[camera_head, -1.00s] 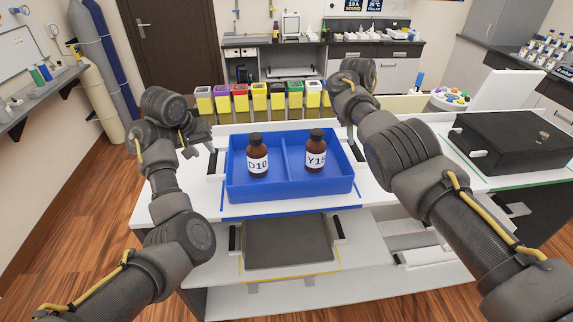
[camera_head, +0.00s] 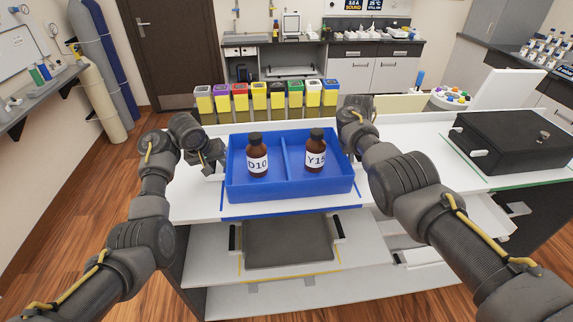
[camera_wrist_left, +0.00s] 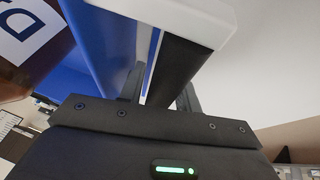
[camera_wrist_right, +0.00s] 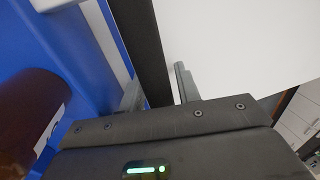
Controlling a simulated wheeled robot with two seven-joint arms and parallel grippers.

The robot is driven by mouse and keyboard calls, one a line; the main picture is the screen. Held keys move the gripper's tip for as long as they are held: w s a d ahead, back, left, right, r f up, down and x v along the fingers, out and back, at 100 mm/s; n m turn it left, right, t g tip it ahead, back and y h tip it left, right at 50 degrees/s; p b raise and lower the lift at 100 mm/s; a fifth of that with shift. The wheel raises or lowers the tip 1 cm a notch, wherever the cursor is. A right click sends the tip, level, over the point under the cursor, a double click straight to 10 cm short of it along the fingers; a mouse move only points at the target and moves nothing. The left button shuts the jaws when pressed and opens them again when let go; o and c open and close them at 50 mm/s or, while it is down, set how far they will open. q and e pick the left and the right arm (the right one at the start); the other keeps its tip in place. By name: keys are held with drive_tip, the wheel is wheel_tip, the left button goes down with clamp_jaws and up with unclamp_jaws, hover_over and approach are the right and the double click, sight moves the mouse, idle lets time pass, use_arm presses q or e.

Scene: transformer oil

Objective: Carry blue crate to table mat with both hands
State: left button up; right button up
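The blue crate (camera_head: 290,190) sits level on the white table, with two compartments. Brown bottles labelled D10 (camera_head: 257,158) and Y15 (camera_head: 315,155) stand upright, one in each compartment. My left gripper (camera_head: 211,158) is at the crate's left side; in the left wrist view its fingers (camera_wrist_left: 160,94) straddle a black handle bar (camera_wrist_left: 183,60), open. My right gripper is at the crate's right side, its fingers mostly hidden in the head view; in the right wrist view they (camera_wrist_right: 158,88) are open around the other black bar (camera_wrist_right: 138,35). A dark grey mat (camera_head: 287,243) lies on a lower white surface in front.
Several yellow bins (camera_head: 259,97) line the table's back. A black case (camera_head: 512,142) stands on the right. White tabletop borders the crate.

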use_arm(q)
clamp_jaws()
use_arm(e)
clamp_jaws()
